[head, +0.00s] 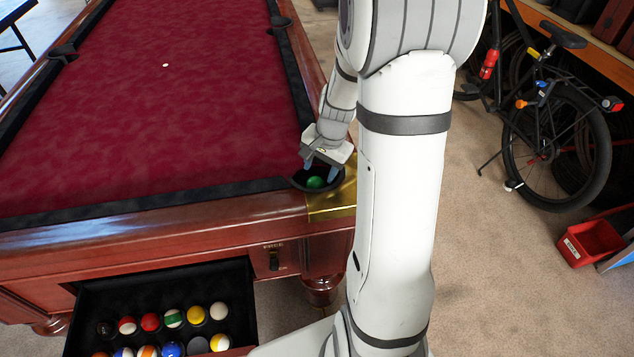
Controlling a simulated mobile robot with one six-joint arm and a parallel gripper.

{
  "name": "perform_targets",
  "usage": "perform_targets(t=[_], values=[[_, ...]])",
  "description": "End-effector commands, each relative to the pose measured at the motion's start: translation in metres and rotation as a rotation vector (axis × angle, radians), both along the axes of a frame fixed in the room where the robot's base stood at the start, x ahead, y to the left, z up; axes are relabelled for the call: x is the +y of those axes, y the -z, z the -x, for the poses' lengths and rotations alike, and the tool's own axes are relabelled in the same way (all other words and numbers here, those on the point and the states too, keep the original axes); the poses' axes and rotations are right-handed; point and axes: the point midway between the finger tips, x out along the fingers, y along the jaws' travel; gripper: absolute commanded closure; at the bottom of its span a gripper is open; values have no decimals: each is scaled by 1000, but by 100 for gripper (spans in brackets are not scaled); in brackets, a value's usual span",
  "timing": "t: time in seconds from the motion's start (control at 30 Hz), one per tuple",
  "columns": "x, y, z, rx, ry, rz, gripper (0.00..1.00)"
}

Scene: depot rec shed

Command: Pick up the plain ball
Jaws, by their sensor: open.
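A plain green ball (315,183) sits in the black-rimmed corner pocket (299,182) of the pool table, at the near right corner. No stripe shows on the part of it that I see. My gripper (320,168) points down at this pocket, with its blue-grey fingers apart and nothing seen between them. The fingertips are at or just above the pocket, by the far side of the ball; I cannot tell if they touch it.
The red-cloth table (170,110) is bare except for a small white spot. An open black drawer (160,282) below holds several striped and plain balls. A bicycle (550,120) and a red bin (592,243) stand at right on open floor.

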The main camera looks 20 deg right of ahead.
Motion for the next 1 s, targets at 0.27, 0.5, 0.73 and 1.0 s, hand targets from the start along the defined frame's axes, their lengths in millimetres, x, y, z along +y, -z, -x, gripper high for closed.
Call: perform_targets(t=[0.27, 0.5, 0.73, 1.0], values=[[6, 38, -3, 4, -2, 0, 49], [9, 60, -7, 1, -3, 0, 49], [9, 60, -7, -1, -5, 1, 51], [9, 60, -7, 0, -5, 1, 73]])
